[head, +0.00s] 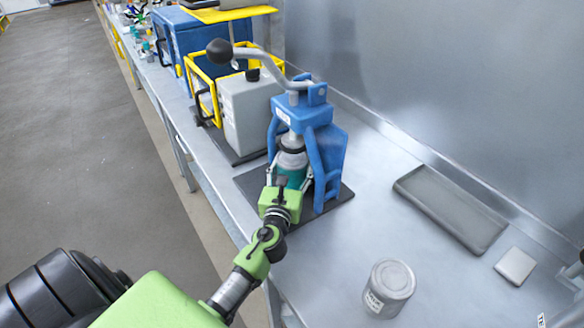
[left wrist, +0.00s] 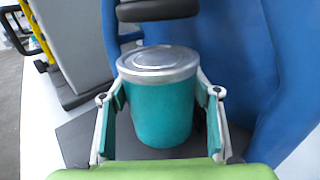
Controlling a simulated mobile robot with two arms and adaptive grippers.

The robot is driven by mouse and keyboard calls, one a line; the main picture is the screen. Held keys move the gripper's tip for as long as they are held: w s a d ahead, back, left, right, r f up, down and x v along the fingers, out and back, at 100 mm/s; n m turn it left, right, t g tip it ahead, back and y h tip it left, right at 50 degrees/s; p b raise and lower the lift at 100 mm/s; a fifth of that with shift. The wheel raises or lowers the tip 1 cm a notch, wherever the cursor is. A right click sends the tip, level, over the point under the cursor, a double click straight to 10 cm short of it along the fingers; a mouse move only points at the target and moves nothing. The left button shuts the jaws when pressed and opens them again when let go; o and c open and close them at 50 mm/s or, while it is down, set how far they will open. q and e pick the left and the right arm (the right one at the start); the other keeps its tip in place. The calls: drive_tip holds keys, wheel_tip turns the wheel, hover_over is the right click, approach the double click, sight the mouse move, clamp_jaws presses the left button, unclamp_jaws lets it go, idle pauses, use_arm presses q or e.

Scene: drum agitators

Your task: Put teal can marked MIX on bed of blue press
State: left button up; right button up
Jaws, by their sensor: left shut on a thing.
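The teal can (left wrist: 162,112) has a silver metal lid, and no marking shows on its visible side. It is upright between the fingers of my left gripper (left wrist: 160,108), which is shut on it. In the head view the can (head: 293,175) is inside the frame of the blue press (head: 303,112), under its ram, and my left gripper (head: 287,180) reaches it from the front. The ram is above the lid with a gap. Whether the can's bottom touches the bed is hidden. My right gripper is not in view.
The press has a long lever with a black knob (head: 219,51) and stands on a dark plate (head: 342,194). A grey can with a label (head: 389,284), a grey tray (head: 450,207) and a small grey block (head: 515,265) are to the right. A grey machine (head: 250,112) stands left of the press.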

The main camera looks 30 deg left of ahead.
use_arm(q)
drive_tip(key=o, duration=1.2)
drive_tip(key=b+v, duration=0.1)
drive_tip(key=v, duration=0.9)
drive_tip(key=shift+s+d+b, duration=0.15)
drive_tip(key=shift+s+b, duration=0.15)
drive_tip(key=shift+s, duration=0.1)
drive_tip(key=shift+s+d+r, duration=0.15)
drive_tip(key=shift+s+d, duration=0.05)
drive_tip(key=shift+s, duration=0.35)
